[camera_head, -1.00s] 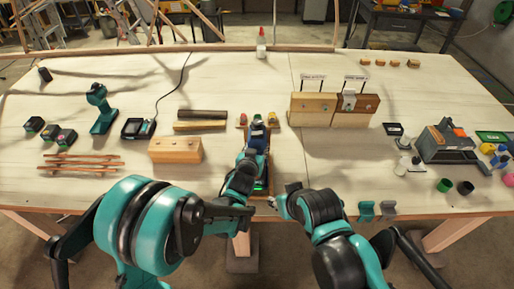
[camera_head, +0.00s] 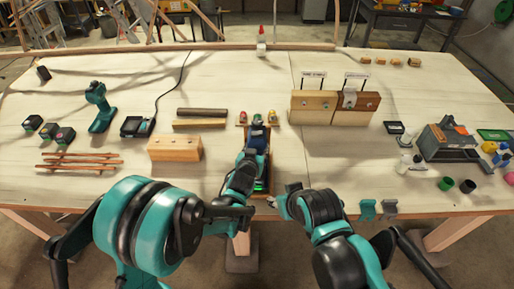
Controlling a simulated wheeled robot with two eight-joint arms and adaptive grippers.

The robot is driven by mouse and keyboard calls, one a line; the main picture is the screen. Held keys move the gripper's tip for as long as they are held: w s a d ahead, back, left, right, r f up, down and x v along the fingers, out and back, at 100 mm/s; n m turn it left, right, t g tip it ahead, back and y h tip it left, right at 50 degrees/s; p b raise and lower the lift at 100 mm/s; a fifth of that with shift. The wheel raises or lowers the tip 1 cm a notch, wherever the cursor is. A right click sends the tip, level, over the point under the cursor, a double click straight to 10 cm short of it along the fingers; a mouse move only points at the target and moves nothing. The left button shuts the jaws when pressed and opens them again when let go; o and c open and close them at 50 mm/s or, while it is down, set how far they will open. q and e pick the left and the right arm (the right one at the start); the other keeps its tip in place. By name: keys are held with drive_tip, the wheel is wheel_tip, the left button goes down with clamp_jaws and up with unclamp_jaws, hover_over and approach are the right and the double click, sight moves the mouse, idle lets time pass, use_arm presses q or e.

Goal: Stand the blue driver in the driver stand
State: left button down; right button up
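My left gripper (camera_head: 252,156) reaches forward over a narrow wooden-sided tray (camera_head: 276,187) at the middle front of the table. A dark blue object (camera_head: 258,131) shows right at its far end; it may be the blue driver, but I cannot tell whether the gripper holds it. Small red, green and yellow tops stand just beyond it. My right gripper (camera_head: 279,204) is low at the table's front edge, right of the tray, with nothing visible in it; its fingers are too small to read. I cannot make out for certain which thing is the driver stand.
A wooden block (camera_head: 175,149), laths (camera_head: 80,160) and a teal drill (camera_head: 99,108) are on the left. Upright wooden blocks with signs (camera_head: 333,106) stand right of centre. A grey toolbox (camera_head: 446,142) and cups are far right.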

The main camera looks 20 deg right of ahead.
use_arm(q)
drive_tip(key=shift+f+b, duration=0.85)
drive_tip(key=shift+f, duration=0.05)
idle(0.8)
drive_tip(key=c, duration=0.8)
unclamp_jaws()
